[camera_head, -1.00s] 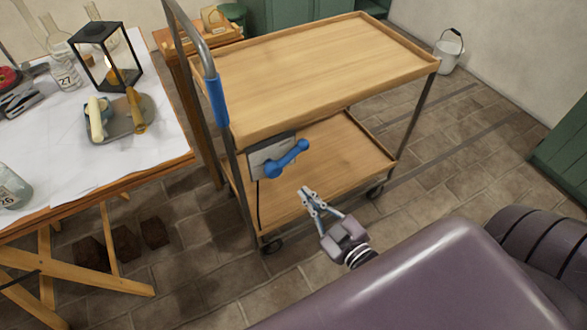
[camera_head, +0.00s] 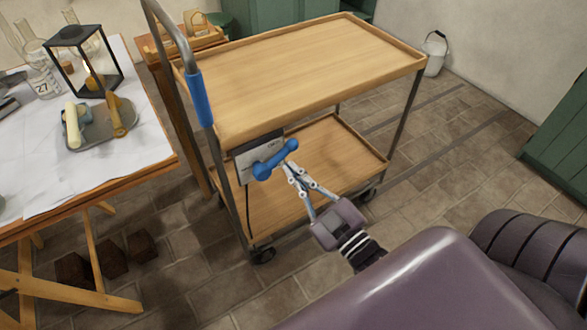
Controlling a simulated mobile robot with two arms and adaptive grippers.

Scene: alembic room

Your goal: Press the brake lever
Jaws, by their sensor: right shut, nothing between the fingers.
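The blue brake lever (camera_head: 274,160) sits on a grey plate (camera_head: 245,168) on the near side of a wooden two-shelf cart (camera_head: 300,75). It slants, with its right end higher than its left. My right gripper (camera_head: 289,164) is shut and empty. Its fingertips are at the right end of the lever, just below it; I cannot tell whether they touch. My left gripper is not in view.
A table (camera_head: 150,155) with a lantern (camera_head: 86,62) and a tray (camera_head: 90,138) of tools stands at the left. The cart has a blue-gripped handle (camera_head: 200,98). A bucket (camera_head: 434,52) stands at the back wall. Floor right of the cart is clear.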

